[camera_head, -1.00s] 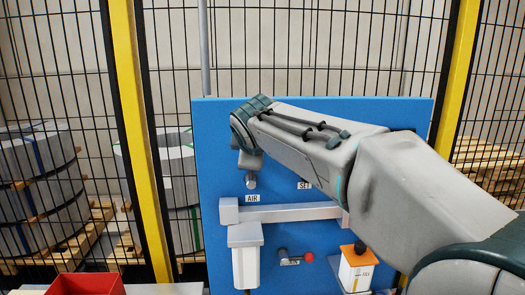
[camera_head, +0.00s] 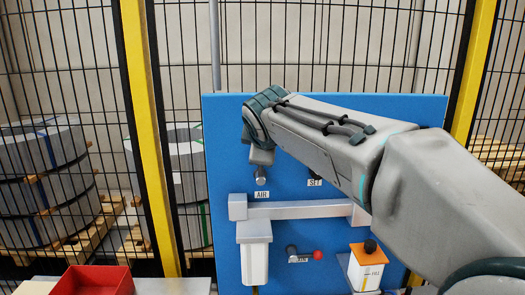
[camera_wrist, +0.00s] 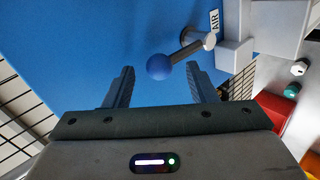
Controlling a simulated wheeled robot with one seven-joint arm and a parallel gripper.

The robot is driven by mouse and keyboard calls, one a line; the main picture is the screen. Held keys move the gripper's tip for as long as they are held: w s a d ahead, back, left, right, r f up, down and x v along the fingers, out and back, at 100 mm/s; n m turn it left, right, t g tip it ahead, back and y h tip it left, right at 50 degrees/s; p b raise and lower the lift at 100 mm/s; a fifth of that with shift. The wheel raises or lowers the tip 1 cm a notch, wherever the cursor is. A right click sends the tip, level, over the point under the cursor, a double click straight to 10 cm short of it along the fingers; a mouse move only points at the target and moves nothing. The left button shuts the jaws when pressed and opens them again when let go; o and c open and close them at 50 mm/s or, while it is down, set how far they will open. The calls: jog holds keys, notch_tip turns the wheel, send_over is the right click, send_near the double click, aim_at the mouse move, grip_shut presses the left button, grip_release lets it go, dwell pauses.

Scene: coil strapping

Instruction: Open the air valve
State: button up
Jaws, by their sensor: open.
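The air valve's lever (camera_wrist: 186,50) is a grey bar with a blue ball knob (camera_wrist: 158,67) at its end, beside an AIR label (camera_wrist: 214,20) in the wrist view. My gripper (camera_wrist: 160,70) is open. Its two fingers stand apart on either side of the blue ball in that view; I cannot tell how deep the ball lies between them. No contact shows. In the head view the grey valve hub (camera_head: 261,178) shows above the AIR label (camera_head: 262,195), just below my wrist. The blue knob and my fingers are hidden there.
The blue panel (camera_head: 225,140) also carries a grey pipe (camera_head: 295,211), a white filter bowl (camera_head: 255,262), a red-knobbed lever (camera_head: 317,255) and an orange-topped fill bottle (camera_head: 365,267). A red bin (camera_head: 95,281) is at lower left. Mesh fence and strapped coils stand behind.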

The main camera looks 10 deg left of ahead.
jog(key=b+v, duration=0.1)
jog(key=v, duration=1.1)
jog(key=shift+s+b, duration=0.15)
jog(key=shift+b, duration=0.2)
jog(key=s+d+f+m+g, duration=0.2)
jog(key=s+d+f+m, duration=0.4)
jog(key=f, duration=0.5)
jog(key=s+d+f+m+g+h, duration=0.1)
jog(key=s+d+f+m+g, duration=0.2)
jog(key=s+d+f+m, duration=0.3)
jog(key=s+d+f+m+g+h, duration=0.1)
jog(key=s+d+f+m+g, duration=0.1)
jog(key=s+d+f+m, duration=0.4)
jog(key=d+f, duration=0.4)
jog(key=f, duration=0.6)
jog(key=shift+f+g, duration=0.3)
